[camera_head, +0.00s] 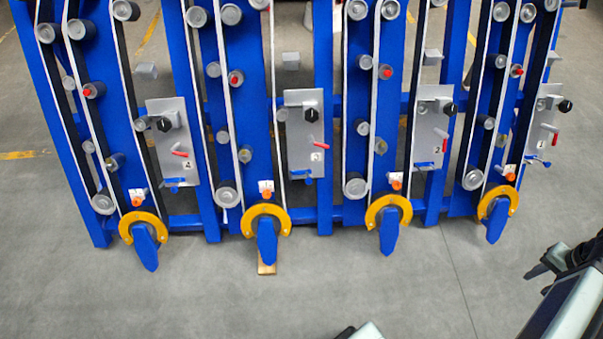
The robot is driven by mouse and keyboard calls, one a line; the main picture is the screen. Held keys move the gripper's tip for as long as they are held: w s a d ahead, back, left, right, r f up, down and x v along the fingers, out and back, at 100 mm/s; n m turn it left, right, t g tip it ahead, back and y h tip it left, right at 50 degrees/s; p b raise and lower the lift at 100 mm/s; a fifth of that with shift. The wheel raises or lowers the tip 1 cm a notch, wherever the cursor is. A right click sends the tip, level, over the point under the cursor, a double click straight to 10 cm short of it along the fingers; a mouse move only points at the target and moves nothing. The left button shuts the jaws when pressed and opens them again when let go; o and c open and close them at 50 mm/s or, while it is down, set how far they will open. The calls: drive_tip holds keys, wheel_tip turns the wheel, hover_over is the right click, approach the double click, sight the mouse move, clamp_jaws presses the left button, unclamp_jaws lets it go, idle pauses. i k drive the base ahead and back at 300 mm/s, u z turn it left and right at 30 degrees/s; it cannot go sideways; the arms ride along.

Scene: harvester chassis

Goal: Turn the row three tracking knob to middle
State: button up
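Four-lane blue machine frame (324,150) carries a grey control panel on each row, with small labels that seem to read 4, 3, 2, 1 from left to right. The row three panel (297,150) is second from the left. Its black tracking knob (311,115) sits at the upper right of that panel; its exact setting is too small to tell. My gripper (549,262) seems to be the dark and pale part at the right edge, well apart from the knob and partly cut off. I cannot tell whether it is open or shut.
Similar black knobs sit on the row four (164,124), row two (449,108) and row one (565,106) panels. Red and blue levers stick out below the knobs. Orange rings with blue tabs (266,235) jut out at the base. The grey floor (200,290) in front is mostly clear.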

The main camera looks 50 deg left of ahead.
sight(266, 194)
drive_tip(key=z, duration=0.1)
drive_tip(key=i, duration=1.2)
drive_tip(key=u, duration=4.85)
drive_tip(key=i, duration=1.05)
drive_tip(key=u, duration=0.05)
